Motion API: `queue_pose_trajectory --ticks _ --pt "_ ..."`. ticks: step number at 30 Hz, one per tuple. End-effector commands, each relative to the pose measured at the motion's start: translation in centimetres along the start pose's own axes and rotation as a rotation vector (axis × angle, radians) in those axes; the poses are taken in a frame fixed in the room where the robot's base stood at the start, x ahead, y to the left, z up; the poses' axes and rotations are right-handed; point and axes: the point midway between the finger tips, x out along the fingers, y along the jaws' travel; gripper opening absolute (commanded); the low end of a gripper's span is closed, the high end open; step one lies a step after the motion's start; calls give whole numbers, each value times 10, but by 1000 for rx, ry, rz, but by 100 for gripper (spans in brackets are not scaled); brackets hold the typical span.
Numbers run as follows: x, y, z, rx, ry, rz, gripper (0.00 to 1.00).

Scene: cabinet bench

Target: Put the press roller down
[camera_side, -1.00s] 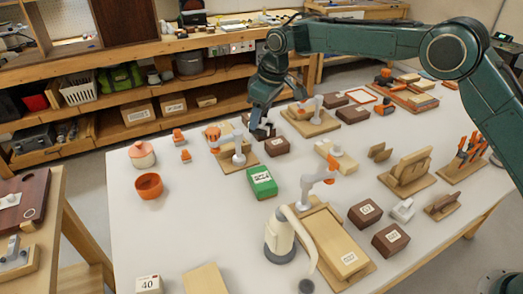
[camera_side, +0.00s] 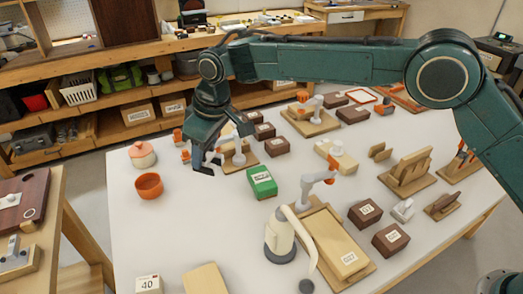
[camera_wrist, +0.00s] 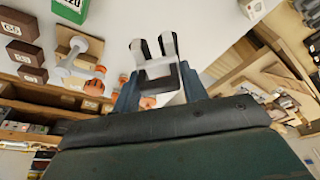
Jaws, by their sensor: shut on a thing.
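My gripper (camera_side: 207,165) hangs over the left part of the white table, to the right of the orange bowl. In the wrist view my gripper (camera_wrist: 154,52) has two pale grey fingertips with a small pale piece between them. This piece is the press roller (camera_wrist: 160,72), held between the fingers with a dark part below it. Most of the roller is hidden by the fingers. In the side view it is too small to tell apart from the fingertips. I cannot tell whether it touches the table.
An orange bowl (camera_side: 149,186) and a lidded pot (camera_side: 142,154) stand to the left. A green box (camera_side: 262,182) lies to the right, with a grey-and-orange fixture (camera_side: 238,158) behind it. The table front of the gripper is clear.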

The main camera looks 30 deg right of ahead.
Motion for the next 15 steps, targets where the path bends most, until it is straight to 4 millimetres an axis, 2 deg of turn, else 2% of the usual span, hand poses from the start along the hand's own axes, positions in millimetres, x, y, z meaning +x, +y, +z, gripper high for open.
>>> queue_pose_trajectory --ticks 5,15 --pt "-1 1 -2 120 -5 35 2" --pt "-6 2 -3 521 -3 140 2"
